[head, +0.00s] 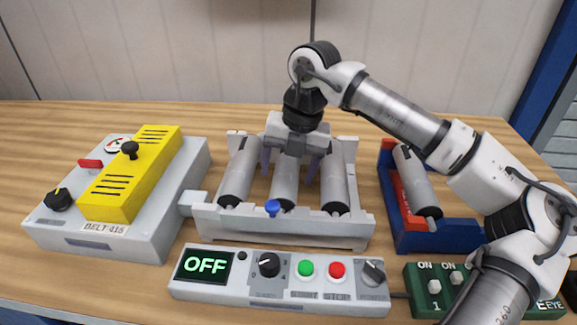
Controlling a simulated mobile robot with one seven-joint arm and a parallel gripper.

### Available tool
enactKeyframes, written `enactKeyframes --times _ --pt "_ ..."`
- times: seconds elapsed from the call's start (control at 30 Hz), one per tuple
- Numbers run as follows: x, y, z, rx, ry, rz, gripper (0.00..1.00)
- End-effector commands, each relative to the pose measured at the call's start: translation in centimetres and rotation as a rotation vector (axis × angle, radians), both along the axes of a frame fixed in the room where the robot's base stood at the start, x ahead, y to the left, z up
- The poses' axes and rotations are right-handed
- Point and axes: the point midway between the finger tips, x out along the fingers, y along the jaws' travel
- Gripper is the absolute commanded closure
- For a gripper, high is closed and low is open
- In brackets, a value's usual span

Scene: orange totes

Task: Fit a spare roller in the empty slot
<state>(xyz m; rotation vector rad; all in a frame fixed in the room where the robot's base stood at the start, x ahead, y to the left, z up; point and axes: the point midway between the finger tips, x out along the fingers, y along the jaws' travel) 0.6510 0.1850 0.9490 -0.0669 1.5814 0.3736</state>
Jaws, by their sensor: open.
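The grey roller frame (285,231) stands mid-table with three grey rollers in it: a left one (237,172), a middle one (285,188) and a right one (333,182). My gripper (289,170) points down over the middle roller, its open fingers one on each side of it; I cannot tell if they touch it. The gripper hides the far part of the middle roller. A blue knob (272,208) sits at that roller's front end. A spare roller (417,181) lies in the blue tray (440,236) on the right, partly on a red area.
A grey box with a yellow cover (131,173), labelled BELT, stands left, close to the frame. A control panel (280,284) reading OFF lies in front, with a green switch box (435,293) at front right. My arm passes over the right side.

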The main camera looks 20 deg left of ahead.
Motion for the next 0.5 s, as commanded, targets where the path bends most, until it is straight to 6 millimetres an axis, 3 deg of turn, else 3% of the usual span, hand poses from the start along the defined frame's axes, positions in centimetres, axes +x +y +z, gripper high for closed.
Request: enactKeyframes --times 0.23,0.5 --pt "0.2 -0.3 1.5 0.000 -0.002 -0.001 0.30" --pt "0.5 -1.4 7.4 0.000 -0.003 -0.004 0.30"
